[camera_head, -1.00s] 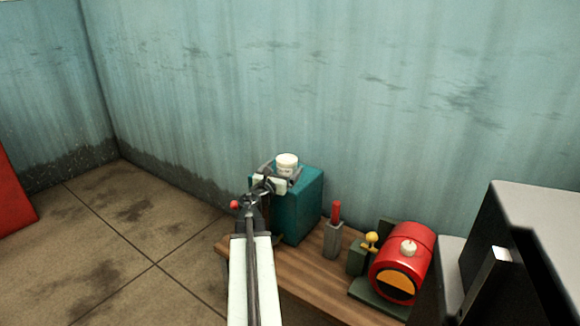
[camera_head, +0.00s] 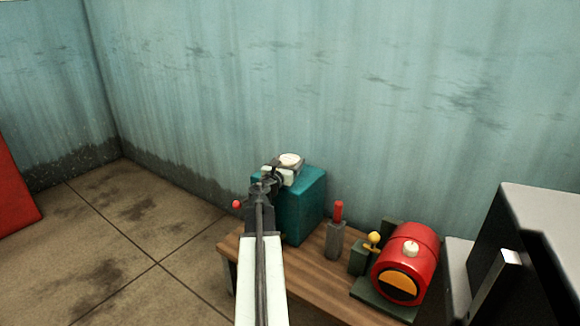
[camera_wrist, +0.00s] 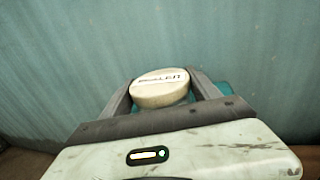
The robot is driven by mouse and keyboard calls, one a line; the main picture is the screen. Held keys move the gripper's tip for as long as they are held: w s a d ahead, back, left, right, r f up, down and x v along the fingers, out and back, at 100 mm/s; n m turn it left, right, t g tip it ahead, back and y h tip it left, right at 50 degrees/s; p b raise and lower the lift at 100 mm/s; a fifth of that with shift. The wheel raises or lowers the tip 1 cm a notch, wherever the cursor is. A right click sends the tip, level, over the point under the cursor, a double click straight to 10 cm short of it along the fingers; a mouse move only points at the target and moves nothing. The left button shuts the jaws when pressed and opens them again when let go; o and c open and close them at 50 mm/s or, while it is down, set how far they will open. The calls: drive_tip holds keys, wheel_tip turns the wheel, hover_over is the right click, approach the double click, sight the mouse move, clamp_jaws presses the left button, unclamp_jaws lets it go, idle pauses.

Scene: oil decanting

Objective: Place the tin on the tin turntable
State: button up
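The tin (camera_head: 291,159) is a short cream-white cylinder with a printed label on its top. It stands upright above the top of a teal box (camera_head: 305,203). My gripper (camera_head: 285,168) reaches it from the front left, with its fingers around the tin. In the wrist view the tin (camera_wrist: 160,89) sits between the two fingertips, and its sides look close to both. I cannot tell whether the fingers press on it. The tin's lower part and what it rests on are hidden by my gripper. I cannot make out a turntable as such.
The teal box stands on a wooden bench (camera_head: 243,252). To its right are a grey block with a red handle (camera_head: 338,212), a yellow knob (camera_head: 373,238) and a red drum (camera_head: 412,247). A red ball (camera_head: 236,204) shows left of my arm. A streaked wall (camera_head: 300,80) is close behind.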

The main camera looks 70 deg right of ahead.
drive_tip(key=c, duration=0.9)
wheel_tip(320, 180, up, 50)
drive_tip(key=p, duration=5)
drive_tip(key=shift+c, duration=0.2)
